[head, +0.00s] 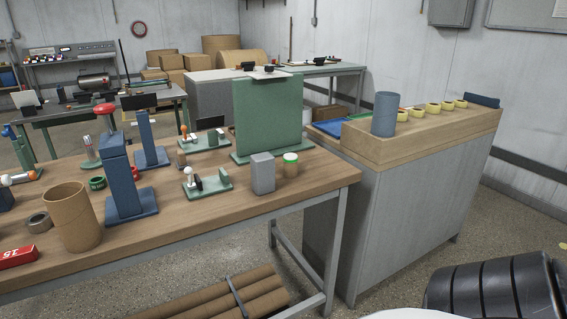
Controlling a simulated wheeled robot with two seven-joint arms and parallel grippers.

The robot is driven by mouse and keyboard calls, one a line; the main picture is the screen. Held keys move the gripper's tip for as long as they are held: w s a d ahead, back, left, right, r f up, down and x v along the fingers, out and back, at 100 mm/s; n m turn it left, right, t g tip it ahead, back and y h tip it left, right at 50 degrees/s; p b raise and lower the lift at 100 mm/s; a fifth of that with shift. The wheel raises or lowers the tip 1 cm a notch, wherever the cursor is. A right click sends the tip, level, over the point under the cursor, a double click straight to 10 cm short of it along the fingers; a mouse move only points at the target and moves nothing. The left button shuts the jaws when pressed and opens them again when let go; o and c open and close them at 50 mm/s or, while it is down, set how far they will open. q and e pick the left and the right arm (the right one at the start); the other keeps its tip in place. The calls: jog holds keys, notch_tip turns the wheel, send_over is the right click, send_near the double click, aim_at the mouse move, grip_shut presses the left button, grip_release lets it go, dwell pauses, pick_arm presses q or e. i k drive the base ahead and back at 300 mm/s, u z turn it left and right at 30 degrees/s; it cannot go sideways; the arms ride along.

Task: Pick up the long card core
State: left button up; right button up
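Several long brown card cores (262,296) lie side by side low down under the front edge of the wooden bench, with a dark strap or bar across them. Their left ends run toward the bottom edge of the picture. I cannot tell which one is the task's core. A wider, shorter brown card tube (73,222) stands upright and open at the top on the bench's left part. Neither of my grippers shows in the head view.
A grey cabinet (395,225) stands to the right, beyond a bench leg (335,255).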

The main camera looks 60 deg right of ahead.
aim_at(289, 169)
jog(key=z, duration=0.7)
jog(key=i, duration=0.7)
jog(key=z, duration=0.8)
